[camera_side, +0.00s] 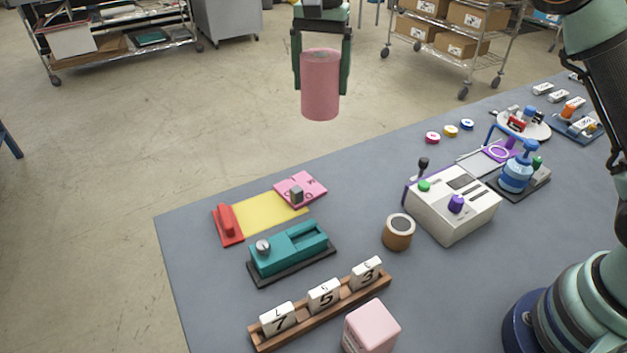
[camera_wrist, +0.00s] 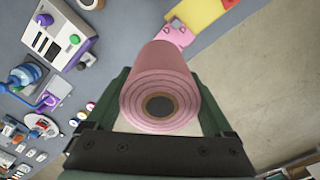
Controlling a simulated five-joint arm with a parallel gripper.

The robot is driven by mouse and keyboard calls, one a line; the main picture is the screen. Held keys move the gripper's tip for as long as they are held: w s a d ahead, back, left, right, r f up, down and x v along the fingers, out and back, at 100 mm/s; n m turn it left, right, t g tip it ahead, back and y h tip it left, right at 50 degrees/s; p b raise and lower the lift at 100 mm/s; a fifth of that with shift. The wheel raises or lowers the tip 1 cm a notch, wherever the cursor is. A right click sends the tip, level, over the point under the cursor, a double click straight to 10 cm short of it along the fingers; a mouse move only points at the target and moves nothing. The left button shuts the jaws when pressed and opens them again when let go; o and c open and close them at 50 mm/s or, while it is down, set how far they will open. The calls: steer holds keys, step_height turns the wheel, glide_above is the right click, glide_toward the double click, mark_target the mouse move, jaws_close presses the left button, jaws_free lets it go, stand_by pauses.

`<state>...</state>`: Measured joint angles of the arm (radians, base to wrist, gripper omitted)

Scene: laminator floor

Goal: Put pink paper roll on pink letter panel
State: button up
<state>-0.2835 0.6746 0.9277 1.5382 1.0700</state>
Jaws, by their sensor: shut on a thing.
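The pink paper roll (camera_side: 320,88) is held upright in my gripper (camera_side: 321,75), which is shut on it high above the table's far edge in the side view. In the wrist view the end of the roll (camera_wrist: 160,103) shows its dark core between the fingers of my gripper (camera_wrist: 160,110). The pink letter panel (camera_side: 308,184) lies flat on the table at the far end of a yellow sheet, with a small grey block on it. In the wrist view the panel (camera_wrist: 178,35) is partly hidden behind the roll. The roll is well apart from the panel.
The yellow sheet (camera_side: 262,214) has a red bar (camera_side: 228,223) at its left end. A teal device (camera_side: 290,250), a brown cylinder (camera_side: 397,233), a white machine (camera_side: 452,203), a number rack (camera_side: 322,312) and a pink block (camera_side: 370,327) stand nearby. The air around the roll is clear.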

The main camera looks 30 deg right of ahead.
step_height(320, 180, down, 20)
steer(key=shift+a+r, duration=0.1)
steer(key=shift+a, duration=0.05)
stand_by(0.4)
steer(key=o, duration=1.3)
steer(key=shift+f, duration=0.2)
steer(key=shift+o, duration=0.2)
